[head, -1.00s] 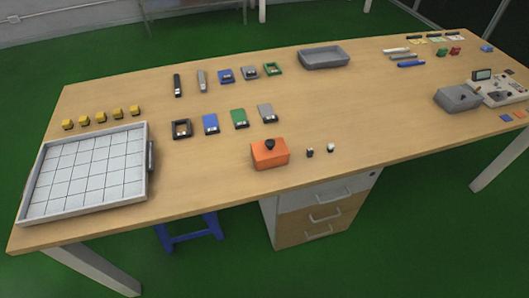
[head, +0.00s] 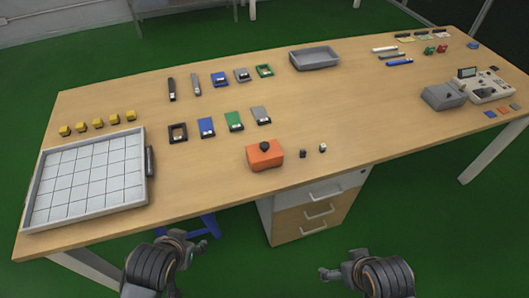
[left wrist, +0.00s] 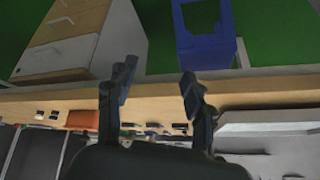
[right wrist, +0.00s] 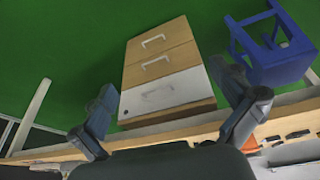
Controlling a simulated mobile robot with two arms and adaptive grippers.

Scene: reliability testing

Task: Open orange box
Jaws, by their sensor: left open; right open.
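The orange box (head: 265,156) sits closed near the front edge of the table, with a black knob (head: 264,146) on its top. My left gripper (head: 201,246) is in front of the table, to the left of the box and short of it. It is open and empty, and its two fingers (left wrist: 153,92) show apart in the left wrist view. My right gripper (head: 326,274) is in front of the table, to the right of the box. Its fingers (right wrist: 178,108) are open and empty. In the left wrist view the orange box (left wrist: 82,119) shows small beyond the fingers.
Two small pieces (head: 313,150) stand right of the box. A gridded white tray (head: 148,195) lies at left, and a grey tray (head: 314,57) at the back. Drawers (head: 305,211) and a blue stool (head: 207,226) are under the table's front. Bare tabletop lies right of centre.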

